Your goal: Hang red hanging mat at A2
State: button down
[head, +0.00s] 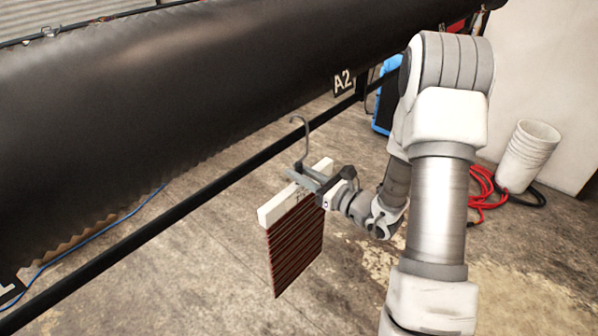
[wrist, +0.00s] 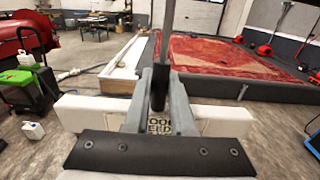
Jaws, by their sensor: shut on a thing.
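The red hanging mat (head: 296,245) has dark stripes and hangs below a white bar (head: 272,212). A grey hook (head: 305,130) rises from the bar. My gripper (head: 306,178) is shut on the hook's stem, just above the bar. The wrist view shows the stem (wrist: 167,40) between my fingers and the white bar (wrist: 222,121) across them; the cloth is hidden there. The A2 label (head: 343,82) is further right, below the big black roll.
A large black roll (head: 190,75) lies above the rail. A blue object (head: 384,115) stands beyond A2. A white bucket (head: 528,155) and a red hose (head: 482,190) are at right. The wrist view shows a red rug (wrist: 225,58) and a green-topped container (wrist: 27,60).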

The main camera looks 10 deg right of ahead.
jog(key=shift+f+b, duration=1.05)
jog(key=shift+f, duration=0.15)
